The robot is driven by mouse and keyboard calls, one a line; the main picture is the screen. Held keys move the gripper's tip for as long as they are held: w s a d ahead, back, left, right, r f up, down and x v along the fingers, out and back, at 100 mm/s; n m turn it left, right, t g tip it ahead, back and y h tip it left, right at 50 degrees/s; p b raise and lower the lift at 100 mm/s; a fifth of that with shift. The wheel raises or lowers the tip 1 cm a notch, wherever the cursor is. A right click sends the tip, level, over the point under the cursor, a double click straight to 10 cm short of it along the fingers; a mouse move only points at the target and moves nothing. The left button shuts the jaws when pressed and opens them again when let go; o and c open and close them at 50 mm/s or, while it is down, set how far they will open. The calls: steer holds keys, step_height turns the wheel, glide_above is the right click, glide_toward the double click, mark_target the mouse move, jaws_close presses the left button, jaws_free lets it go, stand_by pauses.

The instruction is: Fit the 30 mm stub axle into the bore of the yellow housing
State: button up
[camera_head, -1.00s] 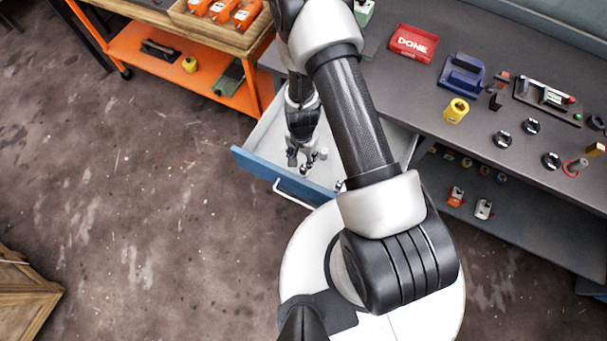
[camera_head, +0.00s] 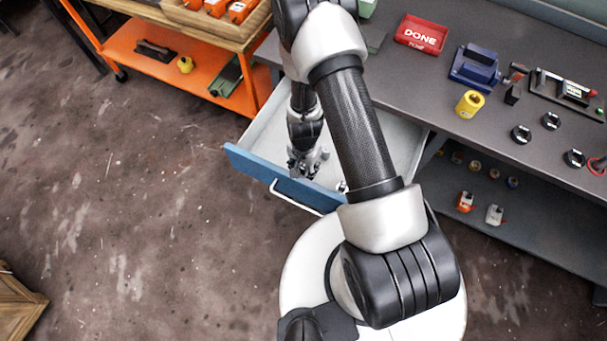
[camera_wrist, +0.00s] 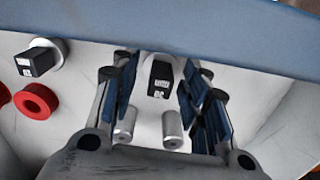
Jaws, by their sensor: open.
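The yellow housing (camera_head: 469,104) stands on the grey bench in the head view, its bore facing up. My gripper (camera_head: 303,168) is down in the open drawer, just behind its front panel. In the wrist view my gripper (camera_wrist: 160,66) is open, with a finger on each side of a pale stub axle bearing a black tag (camera_wrist: 160,80). The tag seems to read 30, upside down. A gap shows on both sides, and the fingers are not closed on it. A second tagged axle (camera_wrist: 37,60) stands to the left. The arm hides part of the drawer in the head view.
The drawer's blue front (camera_head: 285,180) runs close along the gripper. Two plain metal cylinders (camera_wrist: 125,125) (camera_wrist: 172,130) are near the fingers, and a red ring (camera_wrist: 38,101) lies left. A red DONE tray (camera_head: 421,34) and blue fixture (camera_head: 474,67) are on the bench.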

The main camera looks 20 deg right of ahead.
steer(key=shift+c, duration=0.3)
jaws_close()
stand_by(0.3)
